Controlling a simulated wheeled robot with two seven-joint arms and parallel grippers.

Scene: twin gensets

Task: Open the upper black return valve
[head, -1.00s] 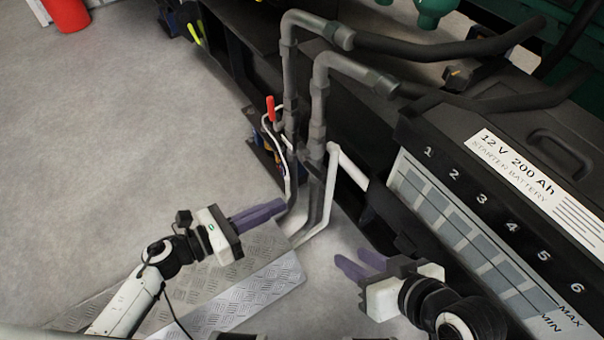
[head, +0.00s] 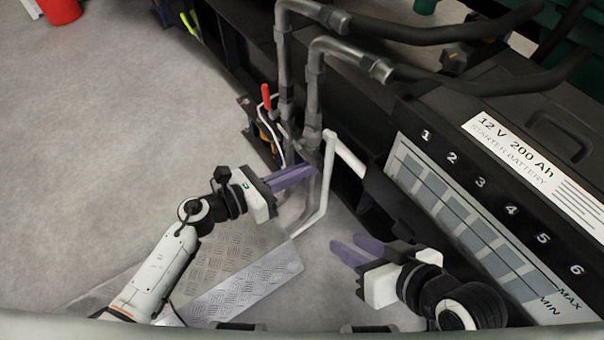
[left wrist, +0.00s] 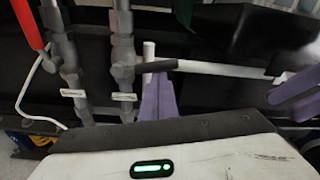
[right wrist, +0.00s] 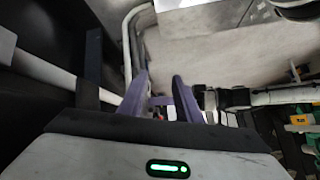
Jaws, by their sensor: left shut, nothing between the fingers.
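Two grey vertical pipes with fittings stand in the middle of the head view (head: 316,90). In the left wrist view, the right one carries a valve body (left wrist: 123,72) with a small white tag, and a short black lever (left wrist: 160,66) points right from it. My left gripper (head: 312,172) is shut and empty, its purple fingertips just beside the lower pipes. In the left wrist view its fingers (left wrist: 158,98) are just below the lever; whether they touch it I cannot tell. My right gripper (head: 345,249) is open and empty, lower right, also in its wrist view (right wrist: 160,80).
A red lever (head: 266,97) sits on the left pipe. A white bent pipe (head: 326,180) runs close beside my left fingertips. The large starter battery (head: 470,215) stands at right. A tread plate (head: 235,280) lies below. The floor at left is clear.

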